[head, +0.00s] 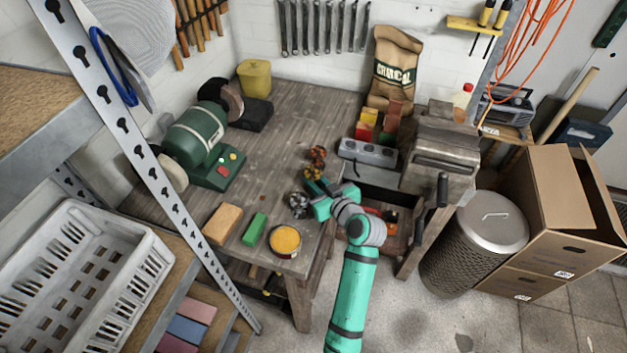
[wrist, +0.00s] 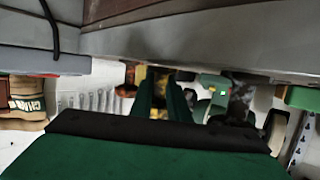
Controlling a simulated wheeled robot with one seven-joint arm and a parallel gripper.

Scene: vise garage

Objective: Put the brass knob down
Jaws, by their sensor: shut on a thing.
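My gripper (head: 315,184) is over the front right of the wooden workbench, shut on a small brass knob (head: 313,173) at its fingertips. In the wrist view, the green fingers (wrist: 165,97) point away from the camera with a yellowish patch between them. The knob's lower side and its exact gap from the bench top are hard to tell. A second orange-brown knob-like piece (head: 318,153) is just behind it. A silver, spoked knob-like piece (head: 298,203) is just left of my gripper.
The workbench (head: 275,130) has bare room in its middle. A green bench grinder (head: 195,135) stands left. A sponge-like block (head: 222,224), green block (head: 254,229) and yellow-topped tin (head: 285,240) line the front.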

